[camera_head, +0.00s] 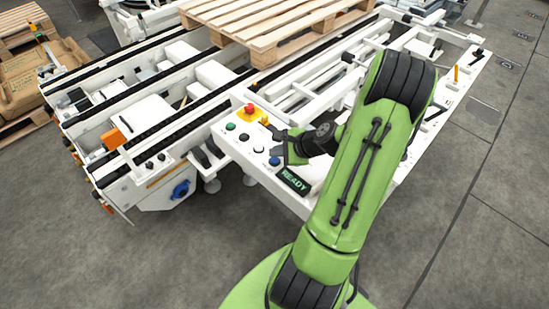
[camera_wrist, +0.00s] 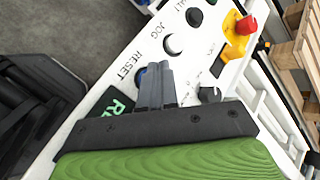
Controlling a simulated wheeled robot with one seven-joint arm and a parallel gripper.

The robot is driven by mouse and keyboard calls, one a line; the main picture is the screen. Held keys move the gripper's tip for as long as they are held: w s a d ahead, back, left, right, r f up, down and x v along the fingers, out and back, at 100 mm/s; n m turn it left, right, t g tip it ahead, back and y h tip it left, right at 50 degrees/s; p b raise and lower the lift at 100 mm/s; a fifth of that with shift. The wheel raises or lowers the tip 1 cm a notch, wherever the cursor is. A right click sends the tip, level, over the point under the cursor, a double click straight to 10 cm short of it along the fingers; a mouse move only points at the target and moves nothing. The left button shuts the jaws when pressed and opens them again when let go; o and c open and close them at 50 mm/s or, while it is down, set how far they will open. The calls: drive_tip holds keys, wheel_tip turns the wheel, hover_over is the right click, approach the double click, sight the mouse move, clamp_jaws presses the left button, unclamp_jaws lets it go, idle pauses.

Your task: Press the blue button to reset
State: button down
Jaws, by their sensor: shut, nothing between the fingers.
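The blue button (camera_head: 274,161) sits at the near end of a row of buttons on a white control panel (camera_head: 228,146). In the wrist view the blue button (camera_wrist: 140,77) shows only as a blue edge beside the RESET label, mostly hidden behind the fingers. My gripper (camera_head: 283,137) is shut and empty, over the panel right by the blue button. In the wrist view the gripper's fingertips (camera_wrist: 157,67) are together and overlap the button. I cannot tell whether they touch it.
A red emergency stop (camera_head: 249,108) on a yellow base stands farther along the panel. Green (camera_head: 230,126), black (camera_head: 244,137) and white (camera_head: 258,149) buttons line the row. A READY display (camera_head: 294,180) is beside the blue button. A wooden pallet (camera_head: 270,25) lies on the conveyor behind.

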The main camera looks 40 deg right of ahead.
sight(277, 161)
wheel_tip(277, 161, up, 5)
drive_tip(key=p, duration=0.4)
drive_tip(key=shift+f, duration=0.1)
idle(0.4)
